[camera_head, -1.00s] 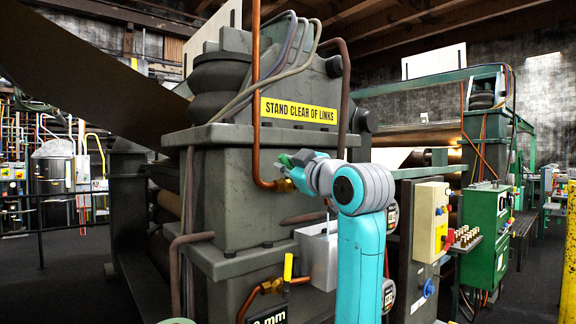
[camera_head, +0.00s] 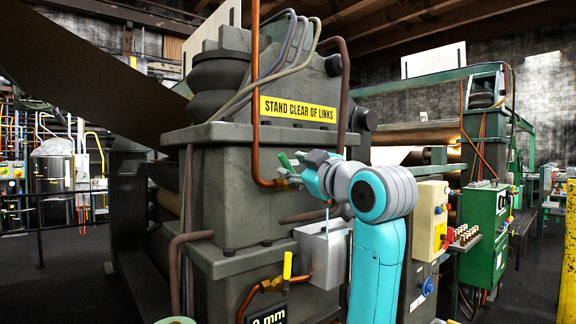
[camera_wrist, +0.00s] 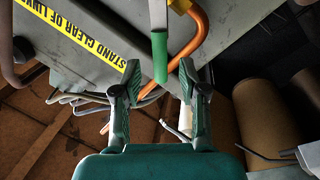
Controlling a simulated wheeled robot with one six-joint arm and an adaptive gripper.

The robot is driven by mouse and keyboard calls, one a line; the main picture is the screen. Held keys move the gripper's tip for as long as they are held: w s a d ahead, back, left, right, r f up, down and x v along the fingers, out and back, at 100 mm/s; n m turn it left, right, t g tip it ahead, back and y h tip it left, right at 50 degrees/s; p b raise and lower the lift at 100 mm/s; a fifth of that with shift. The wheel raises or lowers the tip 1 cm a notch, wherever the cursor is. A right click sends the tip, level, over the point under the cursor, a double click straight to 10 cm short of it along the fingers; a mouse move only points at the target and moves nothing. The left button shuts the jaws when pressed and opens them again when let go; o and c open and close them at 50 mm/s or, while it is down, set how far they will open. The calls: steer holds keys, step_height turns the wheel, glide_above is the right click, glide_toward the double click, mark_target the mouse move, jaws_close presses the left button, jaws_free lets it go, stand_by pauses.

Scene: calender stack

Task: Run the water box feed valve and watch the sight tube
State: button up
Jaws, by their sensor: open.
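A green-gripped lever (camera_wrist: 160,57) with a pale shaft shows in the wrist view. It lies between the spread fingers of my gripper (camera_wrist: 160,78), with a gap on both sides. In the head view the green lever (camera_head: 286,161) stands by the brass fitting at the end of a copper pipe (camera_head: 257,110), just left of my gripper (camera_head: 304,168). My gripper is open and hides part of that fitting. A grey open-topped metal box (camera_head: 318,258) hangs on the machine below, with a thin pale upright piece (camera_head: 327,222) at its rim. I cannot tell whether that is the sight tube.
A yellow-handled valve (camera_head: 287,266) is on a lower copper pipe beside the box. A yellow warning sign (camera_head: 298,110) is on the housing above. A cream control box (camera_head: 431,220) and a green cabinet (camera_head: 487,235) stand right. Open floor (camera_head: 60,285) lies left.

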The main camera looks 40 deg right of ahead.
steer(key=s+a+f, duration=0.1)
steer(key=s, duration=0.7)
steer(key=shift+f, duration=0.1)
